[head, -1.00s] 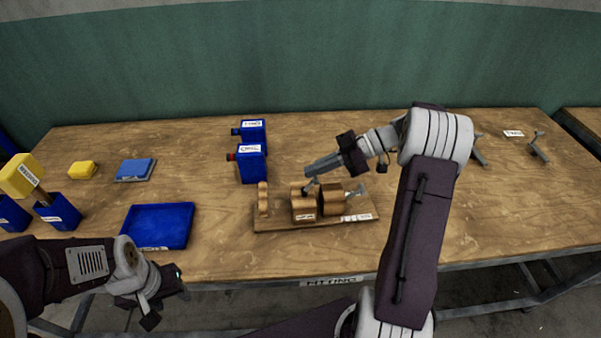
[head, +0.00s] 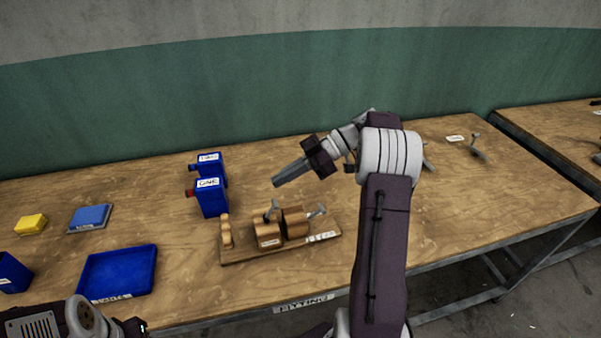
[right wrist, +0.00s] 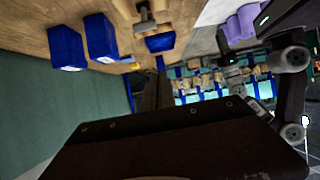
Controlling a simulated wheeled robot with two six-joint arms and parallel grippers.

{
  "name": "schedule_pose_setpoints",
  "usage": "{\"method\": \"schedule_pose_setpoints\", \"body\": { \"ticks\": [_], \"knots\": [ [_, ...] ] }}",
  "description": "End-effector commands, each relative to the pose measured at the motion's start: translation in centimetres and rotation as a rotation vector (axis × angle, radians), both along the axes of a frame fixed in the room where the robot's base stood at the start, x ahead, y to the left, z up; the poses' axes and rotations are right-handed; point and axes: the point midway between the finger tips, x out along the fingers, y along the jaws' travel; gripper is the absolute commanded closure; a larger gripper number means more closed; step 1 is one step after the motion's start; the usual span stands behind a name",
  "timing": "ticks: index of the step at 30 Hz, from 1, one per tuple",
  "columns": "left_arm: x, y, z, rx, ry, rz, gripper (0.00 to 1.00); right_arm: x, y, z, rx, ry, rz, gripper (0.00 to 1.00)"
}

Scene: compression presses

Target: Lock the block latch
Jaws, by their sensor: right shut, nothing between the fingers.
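The wooden press fixture (head: 235,257) lies near the front edge of the table. It carries an upright round-edged end piece (head: 226,231) at left and two wooden blocks (head: 267,231). A grey metal lever (head: 271,212) stands up at the left block, and another lever (head: 317,211) sticks out at the right of the second block. I cannot tell from here which lever is the block latch. My right gripper (head: 276,182) is shut and empty, above and behind the fixture, apart from it. My left gripper (head: 134,326) is partly cut off at the bottom left; its fingers are unclear.
Two labelled blue boxes (head: 212,199) stand behind the fixture at left. A blue tray (head: 118,272), a blue pad (head: 90,217) and a yellow block (head: 31,223) lie further left. Another lever (head: 478,147) stands at far right.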

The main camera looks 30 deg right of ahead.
Motion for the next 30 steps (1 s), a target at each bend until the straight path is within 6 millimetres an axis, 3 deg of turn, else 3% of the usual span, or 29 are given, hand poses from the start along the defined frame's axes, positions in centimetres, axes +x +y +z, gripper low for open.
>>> {"method": "schedule_pose_setpoints", "body": {
  "ticks": [6, 11, 26, 28, 30],
  "knots": [
    [0.0, 0.0, -0.2, 0.0, 0.0, 0.0, 0.53, -0.8, -3.7, 0.9, -0.001, -0.001, -0.002, 1.0],
    [0.0, 0.0, -0.2, 0.0, 0.0, 0.0, 0.53, -1.1, -4.7, 1.1, 0.0, 0.001, 0.0, 1.0],
    [0.0, 0.0, -0.2, 0.0, 0.0, 0.0, 0.53, -1.1, -4.7, 1.2, 0.0, 0.0, 0.001, 1.0],
    [0.0, 0.0, -0.2, 0.0, 0.0, 0.0, 0.53, -1.0, -4.1, 1.2, 0.0, 0.0, 0.017, 1.0],
    [0.0, 0.0, -0.1, 0.0, 0.0, 0.0, 0.53, -0.6, -2.1, 2.0, -0.016, -0.017, 0.067, 1.0]
  ]
}}
